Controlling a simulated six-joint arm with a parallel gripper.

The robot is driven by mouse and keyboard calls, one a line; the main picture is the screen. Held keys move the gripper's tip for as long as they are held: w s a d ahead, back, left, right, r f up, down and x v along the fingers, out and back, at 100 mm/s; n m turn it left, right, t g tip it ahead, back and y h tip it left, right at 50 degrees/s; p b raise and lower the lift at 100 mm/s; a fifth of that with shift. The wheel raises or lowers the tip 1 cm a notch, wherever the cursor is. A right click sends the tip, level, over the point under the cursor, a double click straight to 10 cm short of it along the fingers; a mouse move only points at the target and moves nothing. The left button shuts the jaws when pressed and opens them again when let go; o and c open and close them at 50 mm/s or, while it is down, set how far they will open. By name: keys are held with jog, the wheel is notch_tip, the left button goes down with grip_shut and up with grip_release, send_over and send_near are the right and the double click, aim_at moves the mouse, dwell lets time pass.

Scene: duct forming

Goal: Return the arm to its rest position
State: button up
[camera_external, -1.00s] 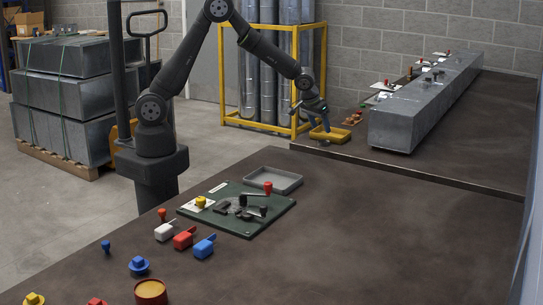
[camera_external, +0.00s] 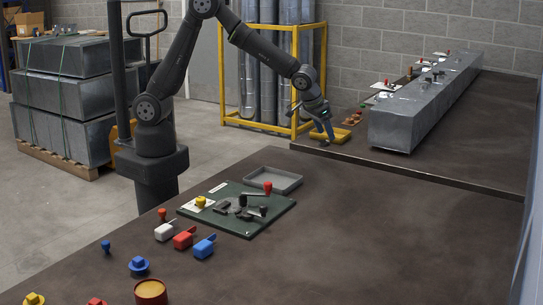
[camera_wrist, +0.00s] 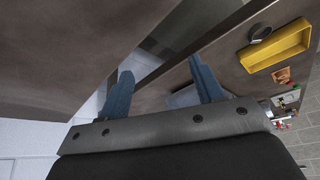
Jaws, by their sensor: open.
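My gripper (camera_external: 325,130) hangs at the near edge of the far table, just left of a yellow tray (camera_external: 341,135). In the wrist view my gripper (camera_wrist: 163,88) shows two blue-grey fingers spread wide apart, with nothing between them. The yellow tray (camera_wrist: 276,48) is at the upper right there, apart from the fingers, with a dark round object (camera_wrist: 260,32) at its edge. My arm reaches from its base at the left across to the far table, bent at the elbow.
A long grey duct (camera_external: 425,100) lies on the far table. The near table holds a green board (camera_external: 245,228) with a red-knobbed lever, a grey tray (camera_external: 273,180), and several small coloured tools. A yellow rack (camera_external: 230,110) of metal tubes stands behind the arm.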

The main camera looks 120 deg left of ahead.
jog(key=w+d+m+h, duration=0.1)
jog(key=w+d+m, duration=0.2)
jog(key=d, duration=0.9)
jog(key=w+d+m+t+h, duration=0.1)
jog(key=w+d+m, duration=0.1)
jog(key=d, duration=1)
jog(key=w+d+r+m, duration=0.1)
jog(key=w+d+m, duration=0.2)
jog(key=d, duration=1)
jog(key=shift+w+m+t+h, duration=0.3)
jog(key=shift+w+t+h, duration=0.1)
jog(key=shift+w, duration=0.6)
